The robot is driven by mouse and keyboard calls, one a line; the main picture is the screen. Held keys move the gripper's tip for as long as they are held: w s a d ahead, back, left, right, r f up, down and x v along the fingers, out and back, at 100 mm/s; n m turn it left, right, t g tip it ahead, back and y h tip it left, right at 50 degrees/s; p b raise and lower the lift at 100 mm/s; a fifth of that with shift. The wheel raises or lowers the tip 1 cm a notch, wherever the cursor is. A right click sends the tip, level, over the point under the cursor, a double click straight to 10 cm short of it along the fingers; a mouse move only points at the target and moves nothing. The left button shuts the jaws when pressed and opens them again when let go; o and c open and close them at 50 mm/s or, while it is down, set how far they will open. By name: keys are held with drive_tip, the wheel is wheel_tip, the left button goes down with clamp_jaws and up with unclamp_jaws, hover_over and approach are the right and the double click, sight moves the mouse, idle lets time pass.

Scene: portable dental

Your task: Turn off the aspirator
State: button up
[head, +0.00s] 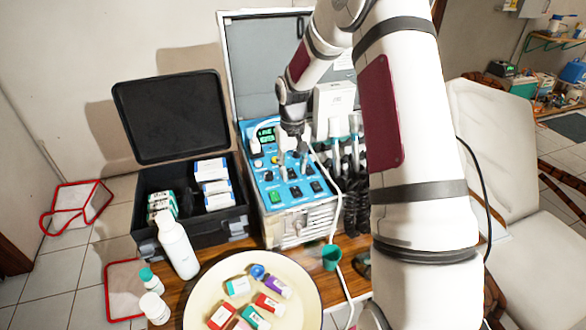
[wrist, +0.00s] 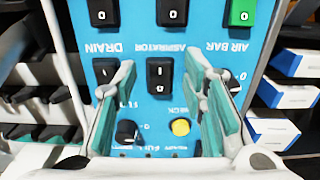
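The blue control panel (head: 268,178) of the dental unit (head: 305,222) carries two rows of dark rocker switches and one green switch. In the wrist view the panel appears upside down. The ASPIRATOR label (wrist: 160,48) lies between a black upper switch (wrist: 172,12) and a black lower switch (wrist: 160,75); which one it names I cannot tell for sure. My gripper (wrist: 161,62) is open and empty. Its two fingers stand apart on either side of the lower switch, over the panel. In the head view my gripper (head: 300,148) is small, above the panel.
A yellow button (wrist: 181,127) and a black knob (wrist: 126,132) lie between my fingers. Handpieces with hoses (head: 352,150) hang right of the panel. An open black case (head: 222,222) with boxes stands left. A white bottle (head: 177,245) and round tray (head: 202,283) are in front.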

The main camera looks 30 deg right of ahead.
drive_tip(key=shift+f, duration=0.25)
clamp_jaws()
drive_tip(key=shift+w+d+f+g+b, duration=0.1)
drive_tip(key=shift+w+g+b, duration=0.25)
drive_tip(key=shift+g+b, duration=0.6)
drive_tip(key=shift+g+y+b, duration=0.3)
drive_tip(key=shift+g+b, duration=0.25)
drive_tip(key=shift+b, duration=0.6)
drive_tip(key=shift+r, duration=0.2)
